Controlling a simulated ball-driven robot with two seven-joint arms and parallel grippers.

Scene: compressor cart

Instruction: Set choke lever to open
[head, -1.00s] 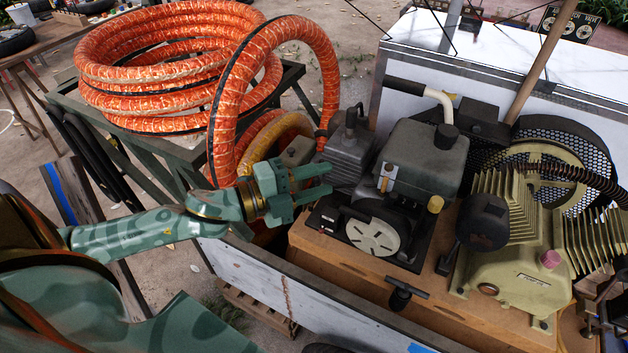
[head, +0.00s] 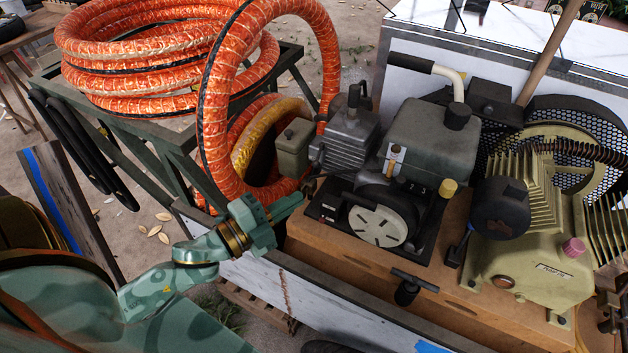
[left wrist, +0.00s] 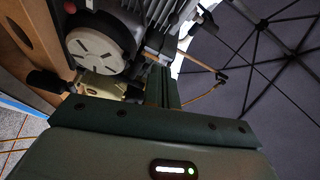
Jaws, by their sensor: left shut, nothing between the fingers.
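A grey engine (head: 430,140) stands on a wooden-topped cart, with a round white slotted starter cover (head: 378,226) on its front. A small upright lever with a pale top and brown lower part (head: 393,162), which looks like the choke lever, sits above the cover, below the tank. My left gripper (head: 298,199) is shut and empty, left of the engine near the cart's edge, apart from the lever. In the left wrist view its closed fingers (left wrist: 161,88) point toward the engine and the white cover (left wrist: 92,46); I cannot make out the lever there. My right gripper is not in view.
An orange hose coil (head: 215,100) lies on a metal stand at the left, one loop arching close behind my left gripper. A tan compressor (head: 535,240) stands right of the engine. A black T-handle (head: 408,287) projects at the cart's front. Open ground lies left of the cart.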

